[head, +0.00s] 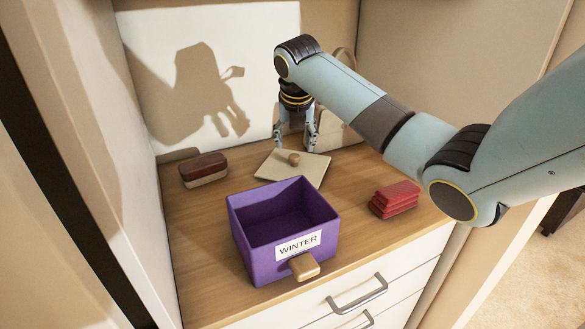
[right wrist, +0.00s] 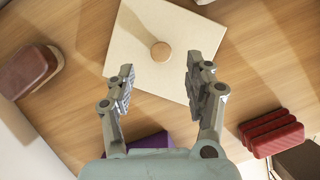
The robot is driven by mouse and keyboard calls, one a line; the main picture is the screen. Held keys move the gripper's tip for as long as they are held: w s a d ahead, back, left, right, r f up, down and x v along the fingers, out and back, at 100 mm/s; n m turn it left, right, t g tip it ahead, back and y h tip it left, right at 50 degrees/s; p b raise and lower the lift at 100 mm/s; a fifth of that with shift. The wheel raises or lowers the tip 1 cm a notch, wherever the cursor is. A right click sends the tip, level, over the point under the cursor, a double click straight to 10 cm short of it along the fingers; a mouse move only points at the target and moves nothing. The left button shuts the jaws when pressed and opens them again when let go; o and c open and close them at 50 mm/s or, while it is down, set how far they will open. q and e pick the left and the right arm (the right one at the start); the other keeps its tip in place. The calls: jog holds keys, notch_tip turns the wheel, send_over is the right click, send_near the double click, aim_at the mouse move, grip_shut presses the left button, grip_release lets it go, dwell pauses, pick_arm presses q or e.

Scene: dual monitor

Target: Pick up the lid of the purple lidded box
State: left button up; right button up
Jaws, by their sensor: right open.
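The purple box (head: 254,247) stands open on the wooden top, with a "WINTER" label and a wooden handle on its front. A sliver of it shows in the right wrist view (right wrist: 150,141). A flat cream square lid (head: 305,172) with a round wooden knob (head: 294,158) lies on the wood behind the box. In the right wrist view the lid (right wrist: 192,50) and knob (right wrist: 161,51) lie beyond the fingertips. My right gripper (head: 297,139) is open and empty, above the far side of the lid; its fingers also show in the right wrist view (right wrist: 160,80). My left gripper is out of view.
A brown brush-like block (head: 203,168) lies at the left, and a stack of red folded items (head: 395,198) lies at the right. A white panel (head: 220,60) stands at the back. Walls close in both sides. Drawers with a metal handle (head: 357,294) are below.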

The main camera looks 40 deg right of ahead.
aim_at(294, 156)
jog(key=shift+w+d+f, duration=0.1)
jog(key=shift+w+f, duration=0.05)
jog(key=shift+f, duration=0.2)
jog(key=x, duration=0.4)
jog(key=shift+f+b, duration=0.35)
jog(key=shift+b, duration=0.05)
jog(key=shift+d+f, duration=0.15)
jog(key=shift+f, duration=0.05)
jog(key=c, duration=0.3)
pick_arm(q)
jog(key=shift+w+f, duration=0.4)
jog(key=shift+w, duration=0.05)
pick_arm(e)
grip_shut()
